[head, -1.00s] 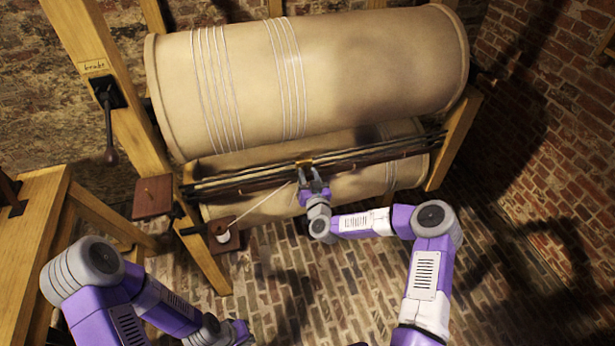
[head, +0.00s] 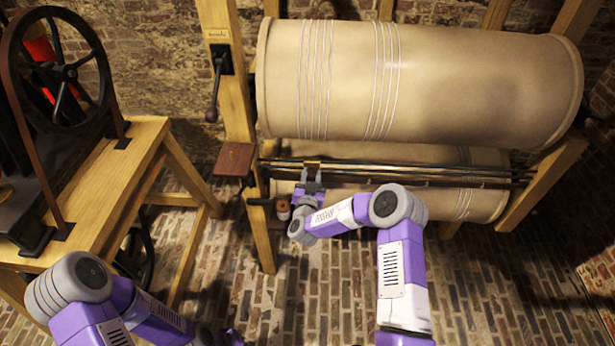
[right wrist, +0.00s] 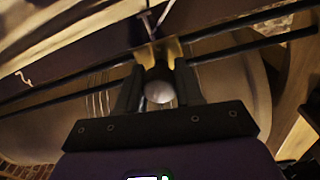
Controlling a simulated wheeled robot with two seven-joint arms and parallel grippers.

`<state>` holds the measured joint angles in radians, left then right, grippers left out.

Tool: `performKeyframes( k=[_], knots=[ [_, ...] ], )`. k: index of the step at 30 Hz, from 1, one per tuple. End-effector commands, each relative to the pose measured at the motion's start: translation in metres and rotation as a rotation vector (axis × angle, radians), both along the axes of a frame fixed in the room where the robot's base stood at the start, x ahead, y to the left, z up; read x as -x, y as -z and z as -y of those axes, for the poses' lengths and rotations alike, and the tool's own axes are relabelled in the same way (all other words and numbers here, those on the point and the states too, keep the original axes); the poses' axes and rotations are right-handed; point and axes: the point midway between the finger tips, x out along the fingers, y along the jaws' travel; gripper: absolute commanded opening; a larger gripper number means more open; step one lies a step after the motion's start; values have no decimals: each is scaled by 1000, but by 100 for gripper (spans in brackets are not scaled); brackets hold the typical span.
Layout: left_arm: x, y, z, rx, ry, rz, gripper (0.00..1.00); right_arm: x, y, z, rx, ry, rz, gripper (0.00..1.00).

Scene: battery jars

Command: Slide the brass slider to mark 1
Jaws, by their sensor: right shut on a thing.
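The brass slider (head: 312,163) sits on the dark double rail (head: 420,172) in front of the lower drum, near the rail's left end. My right gripper (head: 312,177) is shut on the slider from the front. In the right wrist view the brass slider (right wrist: 173,48) spans the two rods, and its round pale knob (right wrist: 159,92) sits between my fingers (right wrist: 158,90). A small white mark (right wrist: 22,77) shows on the dark board left of the slider; I cannot read which mark it is. My left arm is at the lower left, its fingers out of view.
A large canvas drum (head: 430,80) with wound cord hangs above the rail. A brake lever (head: 217,85) is on the wooden post. A reddish-brown plate (head: 234,160) and a spool (head: 283,209) are left of the gripper. A wooden bench (head: 100,190) carries a wheeled machine.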

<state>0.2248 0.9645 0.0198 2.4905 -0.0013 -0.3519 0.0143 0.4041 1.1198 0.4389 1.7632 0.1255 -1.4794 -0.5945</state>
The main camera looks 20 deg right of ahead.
Motion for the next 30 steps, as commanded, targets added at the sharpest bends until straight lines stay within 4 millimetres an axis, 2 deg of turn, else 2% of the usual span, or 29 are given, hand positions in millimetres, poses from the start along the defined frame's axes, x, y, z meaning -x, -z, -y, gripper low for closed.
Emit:
performKeyframes(
  k=[13,14,18,26,30],
  knots=[
    [0,0,0,0,0,0,0,-1,0,-2,-3,6,1,0],
    [0,0,0,0,0,0,0,-1,0,-2,-3,5,1,37],
    [0,0,0,0,0,0,0,-1,0,-2,-2,6,1,58],
    [0,0,0,0,0,0,0,-1,0,-1,-1,8,0,60],
    [0,-2,0,0,0,0,0,6,0,-4,-1,6,-2,60]
  ],
)
